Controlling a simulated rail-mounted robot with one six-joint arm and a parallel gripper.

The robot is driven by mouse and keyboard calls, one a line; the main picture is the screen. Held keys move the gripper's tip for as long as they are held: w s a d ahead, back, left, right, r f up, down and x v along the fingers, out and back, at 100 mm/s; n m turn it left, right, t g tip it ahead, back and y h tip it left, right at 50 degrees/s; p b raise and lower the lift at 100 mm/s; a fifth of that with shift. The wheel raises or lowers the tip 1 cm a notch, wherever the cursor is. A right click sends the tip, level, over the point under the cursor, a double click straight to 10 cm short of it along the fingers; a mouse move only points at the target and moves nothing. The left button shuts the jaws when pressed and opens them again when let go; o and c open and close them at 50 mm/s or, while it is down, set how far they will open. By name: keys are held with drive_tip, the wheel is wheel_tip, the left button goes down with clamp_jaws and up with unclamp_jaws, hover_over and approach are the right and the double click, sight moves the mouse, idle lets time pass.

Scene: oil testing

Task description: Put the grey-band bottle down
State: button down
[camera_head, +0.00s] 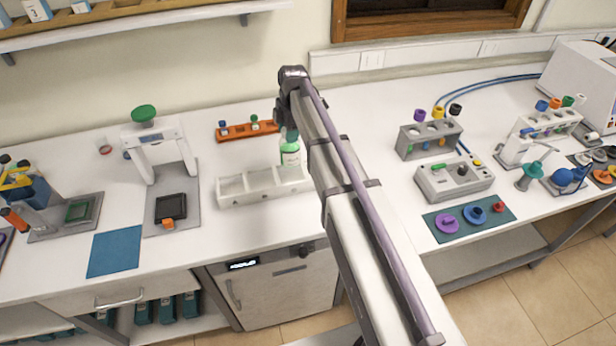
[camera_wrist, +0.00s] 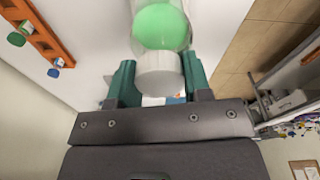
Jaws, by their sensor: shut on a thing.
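My gripper (camera_head: 287,122) points down above the bench, behind the right part of a white compartment tray (camera_head: 232,199). In the wrist view its two green fingers (camera_wrist: 158,88) are shut on a bottle (camera_wrist: 160,25) by its pale cap. The bottle is clear with green contents and also shows below my gripper in the head view (camera_head: 290,153). It looks upright, at the back edge of the tray. I cannot tell whether its base touches anything. A grey band cannot be made out. The tray's visible compartments look empty.
An orange rack (camera_head: 240,132) with small capped vials stands behind the tray. A white press-like stand (camera_head: 153,148) with a green knob is at left. A grey tube rack (camera_head: 429,139) and a grey control box (camera_head: 454,177) stand to the right. A blue mat (camera_head: 114,252) lies bare at front left.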

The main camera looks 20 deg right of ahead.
sight(289, 155)
wheel_tip(289, 155, down, 10)
drive_tip(key=b, duration=1)
drive_tip(key=shift+a+f, duration=0.15)
drive_tip(key=shift+r+p, duration=0.25)
drive_tip(key=shift+p, duration=0.1)
drive_tip(key=c, duration=1)
unclamp_jaws()
drive_tip(key=shift+f, duration=0.15)
drive_tip(key=o, duration=0.4)
drive_tip(key=shift+o, duration=0.2)
